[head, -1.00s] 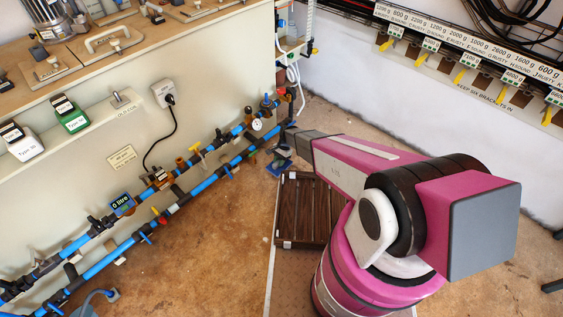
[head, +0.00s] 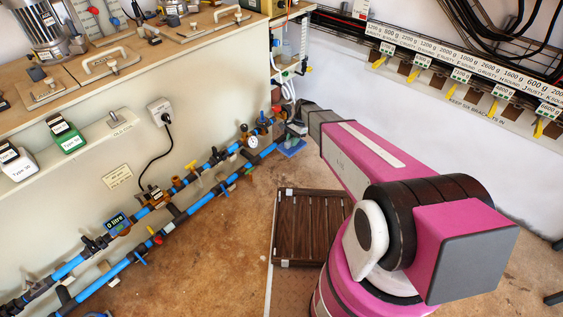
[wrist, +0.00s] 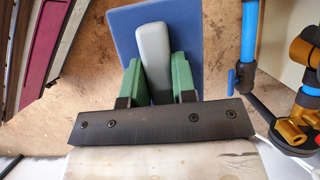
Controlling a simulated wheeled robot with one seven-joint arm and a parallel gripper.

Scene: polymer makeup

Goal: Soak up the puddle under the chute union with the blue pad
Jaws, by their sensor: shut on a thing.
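The blue pad (wrist: 128,28) is a flat square with a grey grip (wrist: 155,50) standing up from it. In the wrist view the two green fingers of my gripper (wrist: 157,75) are closed on this grip, one on each side. In the head view the blue pad (head: 292,146) shows low at the far end of the pipes, beneath my gripper (head: 296,129). Brown floor shows around the pad; I cannot tell whether it touches the floor. I cannot make out the puddle, and I cannot single out the chute union among the fittings.
Blue pipes (head: 190,208) with valves run along the cream cabinet wall (head: 90,205) on the left. In the wrist view a blue pipe (wrist: 249,35) and a brass fitting (wrist: 291,130) stand right of the pad. A brown slatted rack (head: 310,228) lies beside my arm. Open floor (head: 225,260) lies between.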

